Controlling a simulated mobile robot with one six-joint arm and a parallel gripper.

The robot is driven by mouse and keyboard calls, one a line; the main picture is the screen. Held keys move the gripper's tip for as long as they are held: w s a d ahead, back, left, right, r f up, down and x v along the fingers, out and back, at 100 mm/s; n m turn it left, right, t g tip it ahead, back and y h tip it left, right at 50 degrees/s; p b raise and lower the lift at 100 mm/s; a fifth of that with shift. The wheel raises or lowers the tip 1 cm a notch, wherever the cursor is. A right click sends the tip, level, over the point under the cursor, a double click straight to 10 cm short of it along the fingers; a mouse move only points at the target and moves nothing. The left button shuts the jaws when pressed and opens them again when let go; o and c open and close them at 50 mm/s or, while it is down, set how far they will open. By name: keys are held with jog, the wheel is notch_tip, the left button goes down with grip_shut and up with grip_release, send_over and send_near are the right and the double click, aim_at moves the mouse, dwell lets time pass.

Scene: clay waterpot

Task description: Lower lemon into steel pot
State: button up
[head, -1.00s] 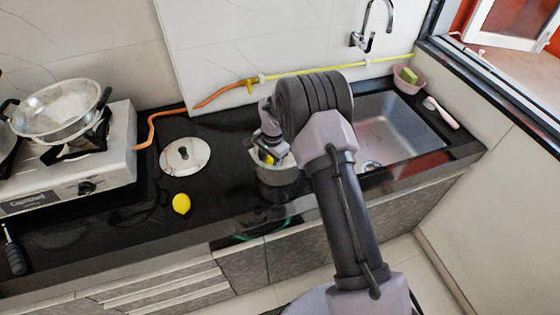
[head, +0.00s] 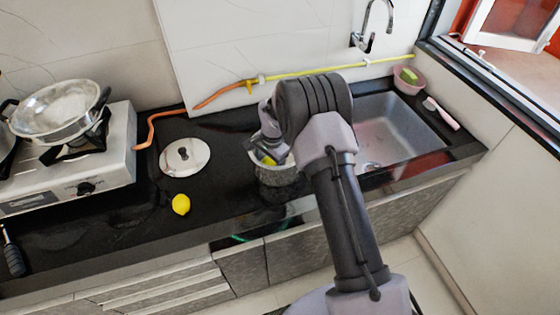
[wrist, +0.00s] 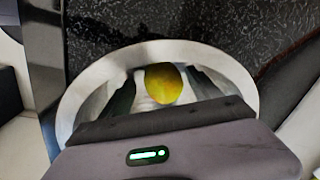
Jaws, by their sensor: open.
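A steel pot (head: 277,175) stands on the black counter, partly hidden by my arm in the head view. Its rim (wrist: 72,100) rings my gripper in the wrist view. A yellow lemon (wrist: 163,83) is inside the pot, between the two dark fingers of my gripper (wrist: 161,88). A bit of this lemon (head: 268,160) shows at the pot's mouth in the head view. The fingers are open, with gaps beside the lemon. Whether the lemon touches the pot's bottom is hard to tell. A second lemon (head: 181,204) lies on the counter to the left.
A round lid (head: 185,157) lies on the counter left of the pot. A stove (head: 90,165) with a pan (head: 60,108) is at far left. The sink (head: 400,130) is right of the pot. A pink bowl (head: 409,79) sits behind it. The counter's front edge is near the pot.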

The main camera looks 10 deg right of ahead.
jog(key=s+d+r+n+t+p, duration=0.1)
jog(key=s+r, duration=0.3)
jog(key=r, duration=0.9)
jog(key=s+r+n+p, duration=0.1)
jog(key=s+r, duration=0.3)
jog(key=r, duration=1)
jog(key=s+r+n+t+b, duration=0.1)
jog(key=s+r+n+b, duration=0.1)
jog(key=s, duration=1.1)
jog(key=s+a+r+n+t+y+b, duration=0.1)
jog(key=s+n+t+b, duration=0.1)
jog(key=s, duration=1.2)
jog(key=shift+s+r+n+b, duration=0.25)
jog(key=shift+r+n+b, duration=0.05)
jog(key=shift+r+b, duration=0.1)
